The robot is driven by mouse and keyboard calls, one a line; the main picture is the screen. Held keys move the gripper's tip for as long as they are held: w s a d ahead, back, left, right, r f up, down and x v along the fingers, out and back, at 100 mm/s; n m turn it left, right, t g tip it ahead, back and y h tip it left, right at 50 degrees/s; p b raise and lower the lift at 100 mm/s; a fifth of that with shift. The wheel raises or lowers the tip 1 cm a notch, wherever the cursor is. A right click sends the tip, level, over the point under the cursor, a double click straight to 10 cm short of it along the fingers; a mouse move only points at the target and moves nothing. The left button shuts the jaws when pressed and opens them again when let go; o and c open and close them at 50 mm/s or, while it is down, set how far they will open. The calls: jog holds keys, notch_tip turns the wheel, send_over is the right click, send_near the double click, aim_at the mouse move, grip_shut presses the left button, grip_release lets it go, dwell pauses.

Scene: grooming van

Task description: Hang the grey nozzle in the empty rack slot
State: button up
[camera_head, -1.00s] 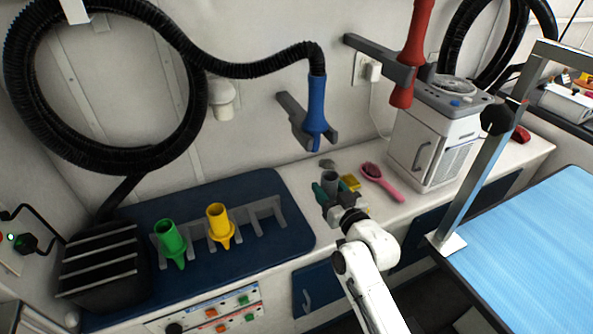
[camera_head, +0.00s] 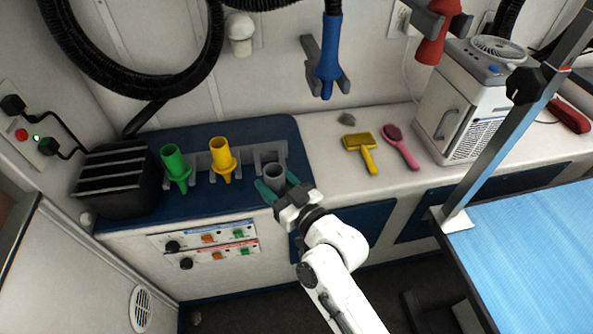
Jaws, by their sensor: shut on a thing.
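The grey nozzle (camera_head: 275,173) is a short cylinder, roughly upright, held in my gripper (camera_head: 272,187). My gripper is shut on it, with its green-tinted fingers around the nozzle. The rack (camera_head: 200,163) is a row of grey prongs on the dark blue mat. A green nozzle (camera_head: 176,163) and a yellow nozzle (camera_head: 222,155) hang in it. The grey nozzle is right of the yellow one, in front of the rack's right end. The nozzle and gripper partly hide the slot there, and I cannot tell whether the nozzle touches the rack.
A yellow slicker brush (camera_head: 360,150) and a pink brush (camera_head: 400,147) lie on the counter to the right. A blue dryer nozzle (camera_head: 327,55) hangs on the wall above. A black vented box (camera_head: 117,185) stands left of the rack. The blue-topped table (camera_head: 530,260) is at right.

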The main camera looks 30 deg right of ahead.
jog(key=shift+w+d+f+b, duration=0.25)
jog(key=shift+w+d+b, duration=0.6)
jog(key=shift+w, duration=1.35)
jog(key=shift+w+d+f+b, duration=0.2)
jog(key=shift+w+d+b, duration=0.4)
jog(key=shift+w+b, duration=1.1)
jog(key=shift+w+d+f+b, duration=0.25)
jog(key=shift+w+d+b, duration=0.35)
jog(key=shift+w, duration=2.1)
jog(key=shift+d, duration=0.1)
jog(key=shift+f+b, duration=0.6)
jog(key=shift+b, duration=0.15)
jog(key=o, duration=1.2)
jog(key=shift+o, duration=0.5)
jog(key=o, duration=0.3)
